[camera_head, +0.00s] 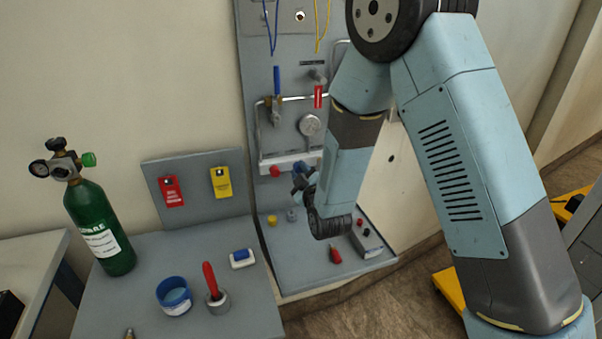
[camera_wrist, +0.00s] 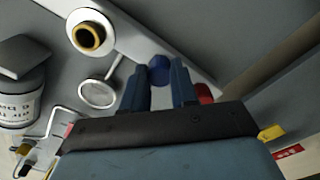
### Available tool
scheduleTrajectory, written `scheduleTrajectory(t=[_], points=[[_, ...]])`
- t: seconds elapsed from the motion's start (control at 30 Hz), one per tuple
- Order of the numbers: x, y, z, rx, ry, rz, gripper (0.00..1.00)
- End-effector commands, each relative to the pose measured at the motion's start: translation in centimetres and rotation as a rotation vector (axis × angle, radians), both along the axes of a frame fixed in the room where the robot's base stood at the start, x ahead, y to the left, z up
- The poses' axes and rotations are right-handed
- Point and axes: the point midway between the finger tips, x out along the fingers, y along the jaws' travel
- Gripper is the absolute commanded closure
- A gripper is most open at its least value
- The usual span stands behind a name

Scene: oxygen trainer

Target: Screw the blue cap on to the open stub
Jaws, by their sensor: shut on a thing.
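My gripper (camera_head: 301,180) is at the white manifold bar (camera_head: 284,161) on the upright grey panel in the head view. In the wrist view its two fingers (camera_wrist: 160,80) are shut on the blue cap (camera_wrist: 159,68), which shows between their tips. The cap also shows as a blue patch (camera_head: 299,167) at the bar in the head view.
A red cap (camera_head: 275,171) is on the bar close to the left of my gripper. A pressure gauge (camera_head: 310,125) and a red tag (camera_head: 318,96) are above. A yellow piece (camera_head: 271,221) and a red-handled item (camera_head: 335,255) are on the shelf below. A green cylinder (camera_head: 100,228) stands left.

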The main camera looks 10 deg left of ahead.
Motion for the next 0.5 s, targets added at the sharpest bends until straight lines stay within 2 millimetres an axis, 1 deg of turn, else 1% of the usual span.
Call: scheduleTrajectory(t=[0.07, 0.3, 0.5], points=[[0.03, -0.04, 0.02, 0.024, 0.014, -0.001, 1.00], [0.12, -0.12, 0.02, 0.209, 0.131, -0.002, 1.00], [0.07, -0.05, 0.04, 0.255, 0.160, -0.001, 1.00]])
